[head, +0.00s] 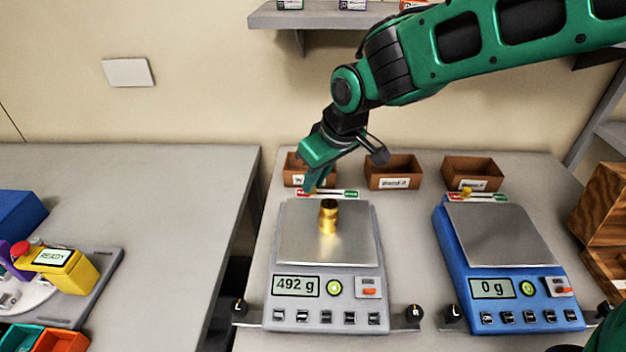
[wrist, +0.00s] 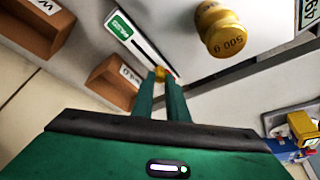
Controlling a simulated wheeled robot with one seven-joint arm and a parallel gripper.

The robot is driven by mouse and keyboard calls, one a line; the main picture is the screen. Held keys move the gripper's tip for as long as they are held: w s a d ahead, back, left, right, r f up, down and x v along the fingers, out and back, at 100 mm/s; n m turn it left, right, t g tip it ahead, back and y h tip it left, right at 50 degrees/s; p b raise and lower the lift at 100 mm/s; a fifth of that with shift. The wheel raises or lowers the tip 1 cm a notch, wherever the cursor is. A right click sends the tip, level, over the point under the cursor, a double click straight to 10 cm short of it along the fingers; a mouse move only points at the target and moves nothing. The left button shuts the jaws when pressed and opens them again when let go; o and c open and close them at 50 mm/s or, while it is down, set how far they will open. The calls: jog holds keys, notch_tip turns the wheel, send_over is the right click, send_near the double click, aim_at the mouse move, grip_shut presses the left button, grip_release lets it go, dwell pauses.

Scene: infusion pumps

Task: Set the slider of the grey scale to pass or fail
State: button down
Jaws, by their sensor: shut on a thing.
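The grey scale (head: 330,301) stands on the right-hand bench and its display reads 492 g. A brass weight (head: 328,216) stands on its pan; the wrist view shows 500 g marked on the weight (wrist: 221,28). The slider strip (head: 341,194) runs along the scale's back edge, red at left and green at right. My gripper (head: 309,187) is at the strip's left part. In the wrist view its fingers (wrist: 160,82) are shut on the small yellow slider knob (wrist: 160,72), well away from the green label (wrist: 118,25). The red end is hidden there.
A blue scale (head: 509,262) reading 0 g stands to the right, with its own slider strip. Brown bins (head: 393,171) line the back of the bench, close behind the strip. A shelf (head: 318,17) is on the wall above. A yellow device (head: 66,268) sits at far left.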

jog(key=shift+a+r, duration=0.1)
jog(key=c, duration=1.7)
grip_release()
jog(key=v, duration=1)
jog(key=shift+r, duration=0.25)
jog(key=shift+s, duration=0.1)
